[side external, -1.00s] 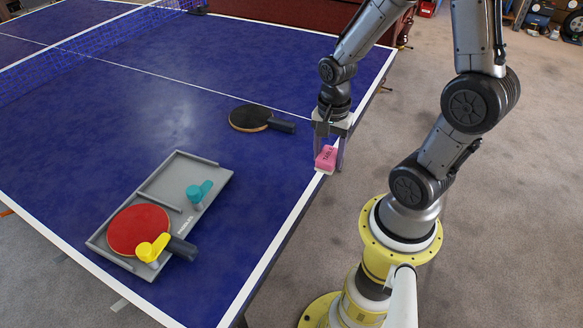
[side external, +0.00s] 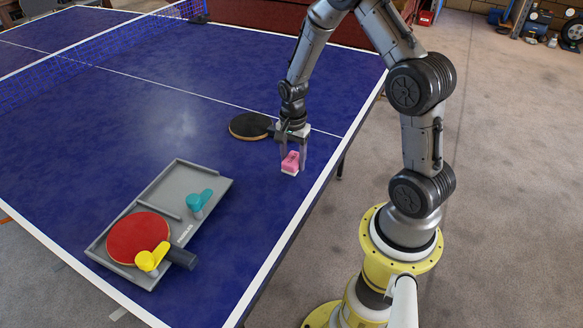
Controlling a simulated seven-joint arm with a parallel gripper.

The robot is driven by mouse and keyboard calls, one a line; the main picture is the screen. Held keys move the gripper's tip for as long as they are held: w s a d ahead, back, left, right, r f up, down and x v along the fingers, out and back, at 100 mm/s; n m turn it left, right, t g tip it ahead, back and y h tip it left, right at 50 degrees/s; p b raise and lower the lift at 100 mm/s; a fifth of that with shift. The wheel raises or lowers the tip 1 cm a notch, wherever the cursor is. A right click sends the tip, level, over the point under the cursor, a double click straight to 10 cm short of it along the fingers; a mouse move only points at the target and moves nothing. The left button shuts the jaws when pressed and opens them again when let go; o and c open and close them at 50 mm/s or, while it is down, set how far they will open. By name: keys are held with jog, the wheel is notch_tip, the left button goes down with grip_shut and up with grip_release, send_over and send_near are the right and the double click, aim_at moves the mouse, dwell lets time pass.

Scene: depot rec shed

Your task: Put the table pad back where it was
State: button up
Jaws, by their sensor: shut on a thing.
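The table pad looks to be the small pink block with a white underside (side external: 290,161), held between the fingers of my gripper (side external: 293,159). My gripper points down, over the near right part of the blue table (side external: 235,215), inside the white edge line. The pad is at or just above the tabletop; I cannot tell whether it touches. The fingers cover parts of its sides.
A grey tray (side external: 176,172) lies at the left front, holding a red paddle (side external: 135,235), a yellow piece (side external: 150,259) and a teal piece (side external: 198,200). A black paddle (side external: 248,126) lies just behind my gripper, its handle hidden. Open tabletop separates gripper and tray.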

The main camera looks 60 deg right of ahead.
aim_at(292, 168)
jog(key=shift+w+d+f, duration=0.15)
jog(key=shift+w+f, duration=0.2)
jog(key=shift+f, duration=1.55)
jog(key=shift+f, duration=0.15)
jog(key=o, duration=1.2)
